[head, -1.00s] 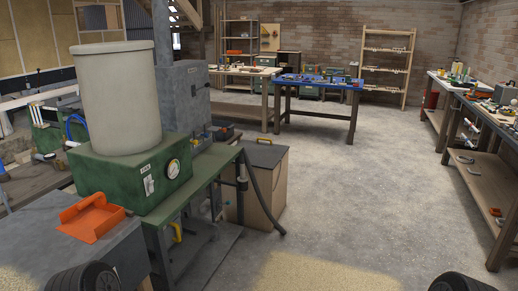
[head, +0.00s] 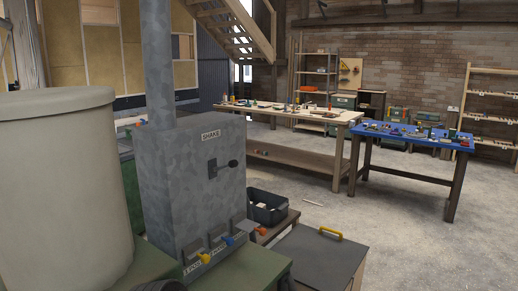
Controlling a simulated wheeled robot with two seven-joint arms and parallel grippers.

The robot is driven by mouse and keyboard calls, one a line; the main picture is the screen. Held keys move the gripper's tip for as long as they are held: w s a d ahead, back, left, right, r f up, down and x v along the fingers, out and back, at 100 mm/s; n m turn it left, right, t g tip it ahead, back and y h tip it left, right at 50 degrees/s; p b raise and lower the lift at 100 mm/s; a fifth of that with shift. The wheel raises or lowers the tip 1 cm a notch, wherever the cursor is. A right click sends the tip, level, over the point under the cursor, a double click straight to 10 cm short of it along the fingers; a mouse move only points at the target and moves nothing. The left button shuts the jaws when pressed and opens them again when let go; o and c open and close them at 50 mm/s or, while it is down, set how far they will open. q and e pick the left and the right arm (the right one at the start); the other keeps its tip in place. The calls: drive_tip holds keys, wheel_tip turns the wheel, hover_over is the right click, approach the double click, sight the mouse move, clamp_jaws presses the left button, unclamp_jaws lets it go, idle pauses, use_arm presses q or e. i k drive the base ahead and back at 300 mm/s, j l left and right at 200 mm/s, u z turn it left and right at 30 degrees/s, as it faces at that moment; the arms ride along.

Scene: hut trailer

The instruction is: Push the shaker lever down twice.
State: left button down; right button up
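The shaker lever (head: 232,164) is a short dark handle with a black knob. It sticks out to the right from a dark plate on the front of a tall grey metal box (head: 165,175). A label reading "SHAKE" (head: 211,135) sits above the lever. The lever looks roughly level, tilted slightly up toward its knob. Neither of my grippers is in view, and nothing touches the lever.
A large pale drum (head: 58,190) stands close on the left. Yellow, blue and orange handles (head: 229,240) line the box's lower front. A black bin (head: 268,207) and a low cabinet (head: 315,262) stand to the right. Open floor lies beyond, before a blue-topped table (head: 405,138).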

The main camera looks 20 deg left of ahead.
sight(232, 163)
drive_tip(key=i, duration=1.4)
drive_tip(key=u, duration=0.55)
